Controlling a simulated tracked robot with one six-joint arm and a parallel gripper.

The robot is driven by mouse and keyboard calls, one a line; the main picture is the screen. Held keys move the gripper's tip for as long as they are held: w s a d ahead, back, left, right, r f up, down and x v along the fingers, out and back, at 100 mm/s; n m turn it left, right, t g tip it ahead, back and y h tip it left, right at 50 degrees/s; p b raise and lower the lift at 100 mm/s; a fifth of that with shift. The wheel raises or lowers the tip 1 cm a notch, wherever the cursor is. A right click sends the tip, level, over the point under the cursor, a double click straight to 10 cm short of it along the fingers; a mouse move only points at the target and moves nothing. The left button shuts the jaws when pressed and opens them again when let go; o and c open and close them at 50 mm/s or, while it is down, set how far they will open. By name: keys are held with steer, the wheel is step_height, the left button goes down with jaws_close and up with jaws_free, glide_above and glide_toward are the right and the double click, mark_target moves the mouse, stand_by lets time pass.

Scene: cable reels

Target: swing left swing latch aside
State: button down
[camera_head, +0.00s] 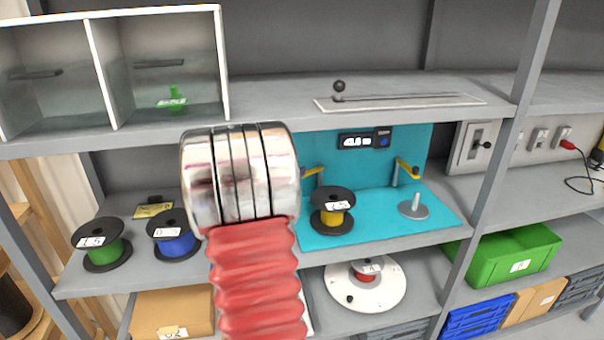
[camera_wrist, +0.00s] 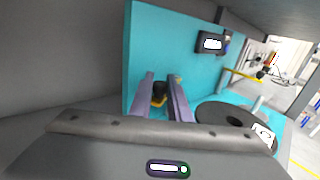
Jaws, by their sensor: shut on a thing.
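The left swing latch (camera_head: 314,171) shows in the head view as a short yellow arm at the left of the turquoise station, partly hidden behind my arm. In the wrist view its dark knob and a bit of yellow (camera_wrist: 159,92) sit between the two fingers of my gripper (camera_wrist: 162,84). The fingers are closed around it. In the head view my gripper is hidden behind my arm. The right swing latch (camera_head: 408,168) is yellow with a dark knob, and it also shows in the wrist view (camera_wrist: 241,75).
A black reel with yellow cable (camera_head: 336,217) stands on the turquoise base (camera_head: 375,232), close to the latch. A grey disc with a peg (camera_head: 413,210) is to its right. A small display (camera_head: 357,141) is on the back panel. Green (camera_head: 103,250) and blue (camera_head: 177,244) reels stand at left.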

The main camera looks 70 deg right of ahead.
stand_by(0.4)
steer(key=c, duration=1.9)
jaws_free()
steer(key=shift+c, duration=0.2)
steer(key=w+a, duration=0.1)
steer(key=a, duration=1.2)
steer(key=shift+a, duration=0.35)
